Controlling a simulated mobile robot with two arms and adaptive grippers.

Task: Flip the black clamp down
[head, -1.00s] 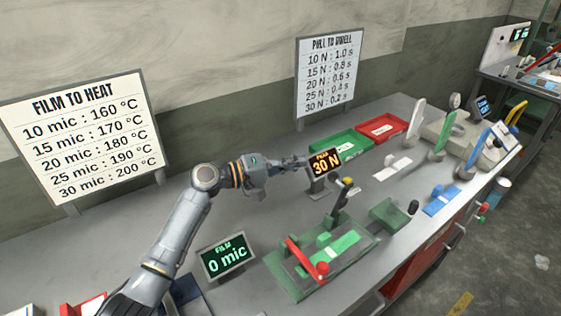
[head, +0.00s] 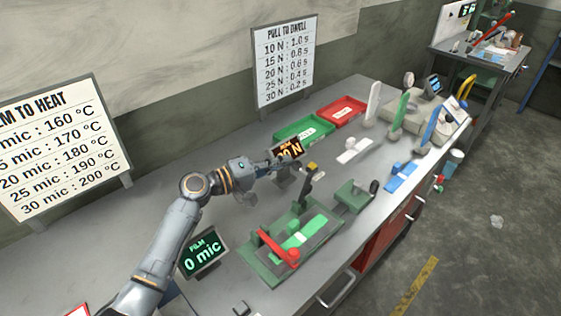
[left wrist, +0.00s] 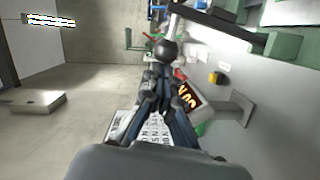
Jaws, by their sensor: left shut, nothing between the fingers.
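My left gripper (head: 279,165) is shut and empty, above the bench, left of and behind the upright lever and in front of the orange-lit display (head: 289,148). In the left wrist view, its closed fingers (left wrist: 160,75) point toward a dark round knob (left wrist: 165,51); I cannot tell which part that knob belongs to.
A green film display (head: 202,254) stands left of the fixture. A small green block with a black knob (head: 374,186) sits to its right. Green (head: 281,134) and red (head: 357,110) trays lie behind. The bench between the arm and back wall is mostly clear.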

